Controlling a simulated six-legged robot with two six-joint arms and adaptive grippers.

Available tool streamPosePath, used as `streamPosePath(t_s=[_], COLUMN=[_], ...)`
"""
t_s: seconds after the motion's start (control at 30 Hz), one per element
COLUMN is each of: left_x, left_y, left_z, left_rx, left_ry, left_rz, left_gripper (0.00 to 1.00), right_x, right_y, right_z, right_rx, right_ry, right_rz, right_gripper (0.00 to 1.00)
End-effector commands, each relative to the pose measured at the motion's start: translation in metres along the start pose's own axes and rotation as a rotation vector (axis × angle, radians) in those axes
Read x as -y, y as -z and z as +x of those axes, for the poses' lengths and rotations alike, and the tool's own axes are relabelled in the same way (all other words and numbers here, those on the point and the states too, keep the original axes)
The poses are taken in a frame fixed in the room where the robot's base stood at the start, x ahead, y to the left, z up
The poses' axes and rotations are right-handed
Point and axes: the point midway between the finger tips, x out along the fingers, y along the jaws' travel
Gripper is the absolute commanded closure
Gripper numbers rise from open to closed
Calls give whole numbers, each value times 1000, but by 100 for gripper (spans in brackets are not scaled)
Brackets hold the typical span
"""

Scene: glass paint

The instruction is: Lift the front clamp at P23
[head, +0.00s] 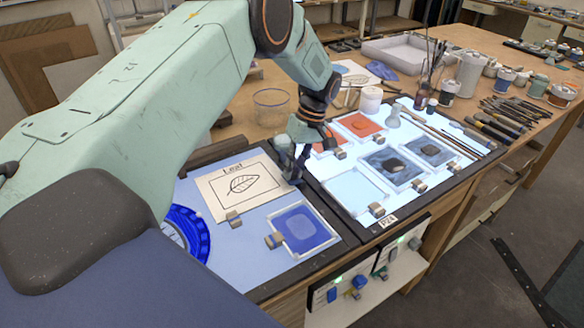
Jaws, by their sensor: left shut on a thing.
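A small label (388,221), which seems to read P2 and a hard-to-read digit, sits on the front edge of the right light panel. A grey-and-brown clamp (377,210) sits just behind it, at the front corner of a pale blue pane (353,189). My left gripper (292,172) is well to the left of that clamp, between the leaf drawing and the right panel. It is shut on a greyish glass-like piece (284,150), partly hidden by the fingers; I cannot tell exactly what it is. My right gripper is not in view.
Similar clamps sit by the dark panes (419,185) and the blue pane (305,230). A leaf drawing (215,190) lies on the left panel. A clear bowl (271,105), white jar (371,99) and glass piece (393,118) stand behind. Brushes (490,128) lie right.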

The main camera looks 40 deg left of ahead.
Motion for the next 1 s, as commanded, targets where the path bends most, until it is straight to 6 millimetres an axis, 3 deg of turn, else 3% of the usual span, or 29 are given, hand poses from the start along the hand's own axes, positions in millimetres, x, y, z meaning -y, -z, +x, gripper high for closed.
streamPosePath(t_s=[0.6, 1.0], left_x=[-13, -12], left_y=[1, -1], left_z=[-1, -5], left_rx=[-6, -2], left_ry=[240, 283], left_rz=[1, 1], left_gripper=[100, 100], right_x=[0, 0], right_y=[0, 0], right_z=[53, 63], right_rx=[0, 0], right_ry=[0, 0], right_rz=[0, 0], right_gripper=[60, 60])
